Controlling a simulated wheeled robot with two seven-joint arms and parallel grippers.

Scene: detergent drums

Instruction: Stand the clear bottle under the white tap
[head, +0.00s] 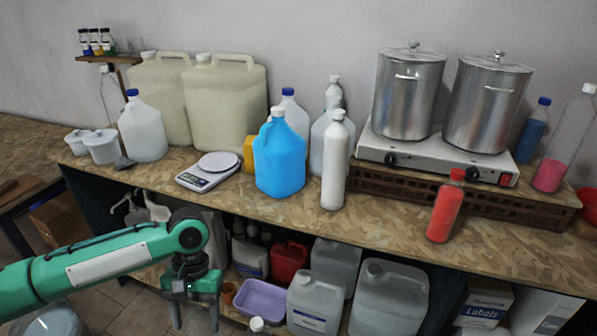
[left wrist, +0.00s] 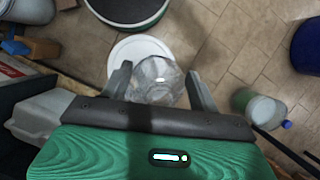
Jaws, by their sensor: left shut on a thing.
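My left gripper (head: 195,318) hangs low in front of the bench, pointing down. In the left wrist view the gripper (left wrist: 158,82) is shut on a clear, faceted bottle (left wrist: 157,80), seen from above between its two fingers. In the head view I cannot make the bottle out between the fingers. A thin whitish curved thing (head: 121,201) under the bench's left end may be the white tap. It is small, and my left arm passes in front of that area. My right gripper is not in view.
The bench top (head: 400,225) carries jugs, a scale (head: 207,170), a blue jug (head: 280,157) and a red bottle (head: 446,208). Below stand a purple tub (head: 262,300) and pale canisters (head: 314,300). A white disc (left wrist: 128,48) lies beyond the held bottle; tiled floor (left wrist: 235,50) is open.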

